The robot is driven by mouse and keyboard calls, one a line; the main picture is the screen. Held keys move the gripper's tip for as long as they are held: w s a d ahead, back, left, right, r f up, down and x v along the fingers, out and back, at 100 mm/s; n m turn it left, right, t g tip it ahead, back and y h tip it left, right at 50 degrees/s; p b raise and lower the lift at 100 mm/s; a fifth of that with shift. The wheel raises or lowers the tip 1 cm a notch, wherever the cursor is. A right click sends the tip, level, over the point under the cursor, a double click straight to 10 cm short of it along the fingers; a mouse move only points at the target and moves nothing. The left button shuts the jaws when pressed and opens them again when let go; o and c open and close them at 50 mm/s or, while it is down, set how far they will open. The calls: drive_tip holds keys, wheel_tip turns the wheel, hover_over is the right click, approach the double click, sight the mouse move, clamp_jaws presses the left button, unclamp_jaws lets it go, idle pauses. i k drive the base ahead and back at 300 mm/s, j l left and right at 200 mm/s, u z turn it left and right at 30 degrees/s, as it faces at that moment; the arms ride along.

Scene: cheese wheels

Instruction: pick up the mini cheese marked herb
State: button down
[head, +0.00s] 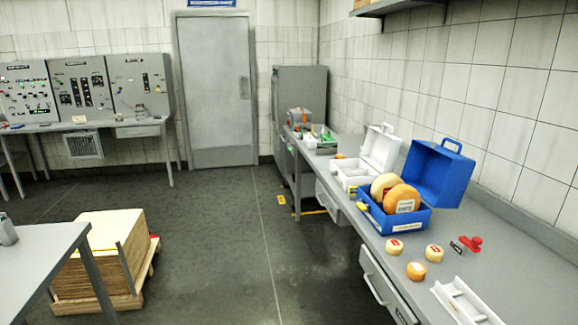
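Three mini cheeses stand on the long grey counter at the right. One pale mini cheese (394,247) with a red label is at the left, another pale mini cheese (434,253) is to its right, and a more orange mini cheese (416,271) is nearest the front edge. The label lettering is too small to read, so I cannot tell which is marked herb. They stand apart from one another. My gripper is not in view.
An open blue case (397,224) holding two large cheese wheels (403,199) stands behind them. A red object (472,243) and small black tag (456,247) lie to the right. A white divided tray (466,302) is nearer.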

sight(435, 254)
drive_tip(key=i+j+z, duration=0.4)
drive_tip(key=i, duration=0.3)
drive_tip(key=i+j+z, duration=0.45)
drive_tip(key=i, duration=0.2)
drive_tip(key=i+j+z, duration=0.4)
drive_tip(key=i+j, duration=0.15)
drive_tip(key=j, duration=0.15)
drive_tip(key=i+j+z, duration=0.45)
drive_tip(key=j, duration=0.45)
drive_tip(key=k+l, duration=0.05)
